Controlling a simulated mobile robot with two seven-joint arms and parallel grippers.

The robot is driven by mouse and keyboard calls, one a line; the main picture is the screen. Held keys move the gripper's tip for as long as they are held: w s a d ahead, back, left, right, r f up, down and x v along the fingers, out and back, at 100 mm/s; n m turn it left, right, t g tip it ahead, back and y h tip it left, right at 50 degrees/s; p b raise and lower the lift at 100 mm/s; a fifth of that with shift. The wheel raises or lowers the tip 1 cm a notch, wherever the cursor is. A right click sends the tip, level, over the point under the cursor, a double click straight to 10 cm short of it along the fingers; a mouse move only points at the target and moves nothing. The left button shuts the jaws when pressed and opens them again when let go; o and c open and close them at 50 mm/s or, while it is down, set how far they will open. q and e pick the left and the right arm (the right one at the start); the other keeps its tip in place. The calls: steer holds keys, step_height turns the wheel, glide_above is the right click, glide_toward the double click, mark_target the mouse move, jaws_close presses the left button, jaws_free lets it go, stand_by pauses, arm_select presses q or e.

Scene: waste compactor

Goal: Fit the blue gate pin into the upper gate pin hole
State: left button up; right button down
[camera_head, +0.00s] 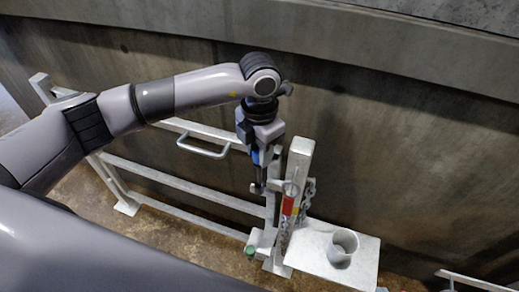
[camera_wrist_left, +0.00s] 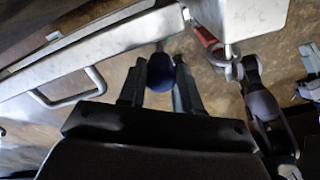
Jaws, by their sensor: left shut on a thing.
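My left gripper (camera_head: 261,160) points down beside the white gate post (camera_head: 301,155) and is shut on the blue gate pin (camera_head: 255,157). In the left wrist view the pin's dark blue head (camera_wrist_left: 160,72) sits between the two fingers, with a thin metal part beyond it. The pin is near the gate's upper end; I cannot tell whether its tip touches the metalwork. The upper gate pin hole cannot be made out.
The white gate (camera_head: 180,176) with a bent handle (camera_head: 203,151) runs left. A chain (camera_head: 307,190) hangs by the post. A plate (camera_head: 362,258) with an upright tube (camera_head: 343,246) lies right. A green-ended piece (camera_head: 250,251) is low down. A curved wall stands behind.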

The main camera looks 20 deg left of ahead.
mark_target(259, 183)
arm_select(q)
steer(key=shift+f, duration=0.2)
arm_select(e)
steer(key=shift+w+r, duration=0.15)
